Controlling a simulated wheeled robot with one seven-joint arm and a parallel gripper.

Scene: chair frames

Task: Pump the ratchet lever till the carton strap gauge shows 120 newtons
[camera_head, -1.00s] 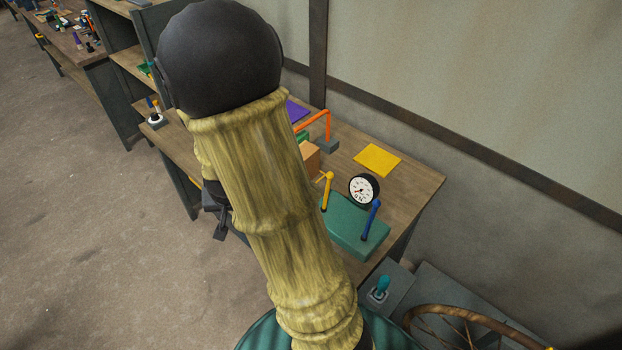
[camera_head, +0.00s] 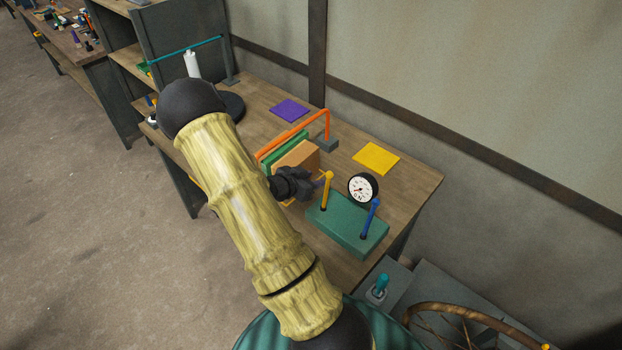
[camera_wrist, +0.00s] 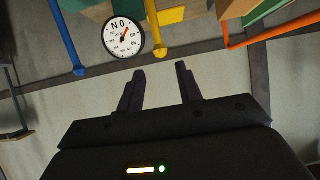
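A green box (camera_head: 345,222) on the bench carries a yellow lever (camera_head: 327,190), a blue lever (camera_head: 371,217) and a round white gauge (camera_head: 362,188). Both levers stand upright. In the wrist view the gauge (camera_wrist: 124,37) lies between the blue lever (camera_wrist: 66,38) and the yellow lever (camera_wrist: 153,22); its needle shows but its figures are too small to read surely. A tan carton (camera_head: 298,158) stands left of the box. My gripper (camera_head: 320,181) is close to the yellow lever's top. In the wrist view its fingers (camera_wrist: 160,68) are apart and empty, the yellow knob just beyond them.
An orange bar (camera_head: 300,130) arches beside the carton and a green block (camera_head: 283,150). A yellow mat (camera_head: 376,158) and a purple mat (camera_head: 289,110) lie flat on the bench (camera_head: 420,185). A wall runs behind. A teal-knobbed control (camera_head: 381,285) and a brown wheel (camera_head: 465,315) stand at lower right.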

